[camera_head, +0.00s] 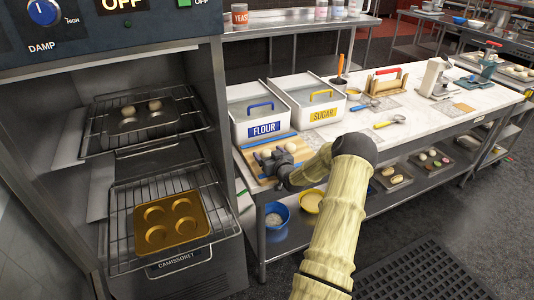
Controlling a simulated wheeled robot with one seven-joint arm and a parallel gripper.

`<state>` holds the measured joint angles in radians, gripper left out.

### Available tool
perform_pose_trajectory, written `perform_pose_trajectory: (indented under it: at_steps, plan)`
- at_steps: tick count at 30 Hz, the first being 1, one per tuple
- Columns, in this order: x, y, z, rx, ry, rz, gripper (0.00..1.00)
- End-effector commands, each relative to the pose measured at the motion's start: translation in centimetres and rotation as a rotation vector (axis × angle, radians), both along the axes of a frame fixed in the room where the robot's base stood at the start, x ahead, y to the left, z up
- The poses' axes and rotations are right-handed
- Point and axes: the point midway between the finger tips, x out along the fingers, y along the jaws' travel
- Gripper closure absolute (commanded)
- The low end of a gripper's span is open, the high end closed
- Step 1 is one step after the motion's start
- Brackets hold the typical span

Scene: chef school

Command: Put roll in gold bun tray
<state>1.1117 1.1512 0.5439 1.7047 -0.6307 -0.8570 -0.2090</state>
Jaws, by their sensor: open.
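The gold bun tray (172,243) has round hollows and sits on the lower wire rack of the open cabinet at left. Its hollows look empty. A pale roll (290,147) lies on a wooden board (248,155) at the left end of the worktable. Another small pale roll (265,153) shows right by the dark fingers. My gripper (265,160) is low over the board, beside these rolls and open. The gripper partly covers the board, and whether a roll lies between the fingers is hard to tell.
A dark tray (142,123) with two pale rolls is on the upper wire rack (92,140). Flour (262,128) and sugar (325,113) bins stand behind the board. Blue (276,214) and yellow bowls sit on the shelf below. The cabinet's side wall stands between board and racks.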

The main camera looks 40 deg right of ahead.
Motion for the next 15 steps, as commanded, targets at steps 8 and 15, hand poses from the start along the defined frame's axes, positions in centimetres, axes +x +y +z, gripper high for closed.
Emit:
perform_pose_trajectory:
  at_steps: [8, 15]
  plan:
    - [-0.03, 0.02, -0.01, 0.0, 0.0, 0.0, 0.2]
    - [-0.04, 0.02, 0.01, 0.0, 0.0, 0.0, 0.46]
